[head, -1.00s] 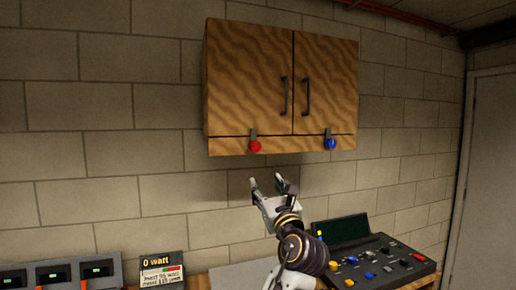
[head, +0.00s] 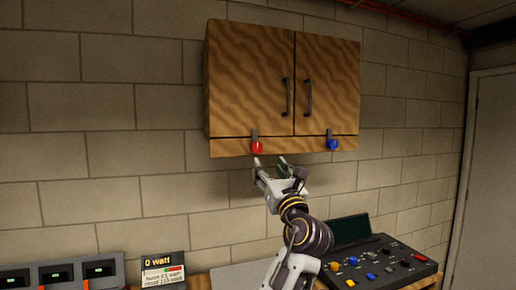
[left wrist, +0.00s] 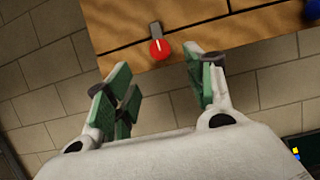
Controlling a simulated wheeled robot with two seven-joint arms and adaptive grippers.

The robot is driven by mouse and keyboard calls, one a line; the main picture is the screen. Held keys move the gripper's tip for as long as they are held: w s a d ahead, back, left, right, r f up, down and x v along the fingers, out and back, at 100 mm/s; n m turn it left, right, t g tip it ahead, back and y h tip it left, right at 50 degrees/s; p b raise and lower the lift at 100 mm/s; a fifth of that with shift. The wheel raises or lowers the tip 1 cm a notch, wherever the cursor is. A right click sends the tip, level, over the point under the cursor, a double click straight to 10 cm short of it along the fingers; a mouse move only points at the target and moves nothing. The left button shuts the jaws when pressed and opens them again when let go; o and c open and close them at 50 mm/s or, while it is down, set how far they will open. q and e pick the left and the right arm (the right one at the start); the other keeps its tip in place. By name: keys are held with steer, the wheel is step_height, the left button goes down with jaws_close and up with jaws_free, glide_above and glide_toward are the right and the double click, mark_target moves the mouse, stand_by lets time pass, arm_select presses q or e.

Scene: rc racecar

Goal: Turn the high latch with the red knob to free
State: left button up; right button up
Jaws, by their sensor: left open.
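A wooden wall cabinet (head: 250,80) has two doors and a latch at the bottom of each. The latch with the red knob (head: 257,147) is under the left door; its grey bar stands upright above the knob, across the gap between door and lower rail. The red knob also shows in the left wrist view (left wrist: 160,48), ahead of the fingers. My left gripper (head: 270,163) is open and empty, just below the red knob and apart from it. In the left wrist view its green-padded fingers (left wrist: 160,90) stand apart on either side below the knob. My right gripper is not in view.
A second latch with a blue knob (head: 333,145) is under the right door. Below stand a control console (head: 380,262), a small watt display (head: 163,270) and several grey boxes with screens (head: 58,274). The wall beside the cabinet is clear.

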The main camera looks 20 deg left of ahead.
mark_target(258, 147)
arm_select(q)
steer(key=p+x, duration=0.3)
steer(key=x, duration=0.7)
steer(key=shift+r, duration=0.15)
steer(key=shift+x, duration=0.95)
steer(key=shift+c, duration=0.5)
steer(key=c, duration=0.9)
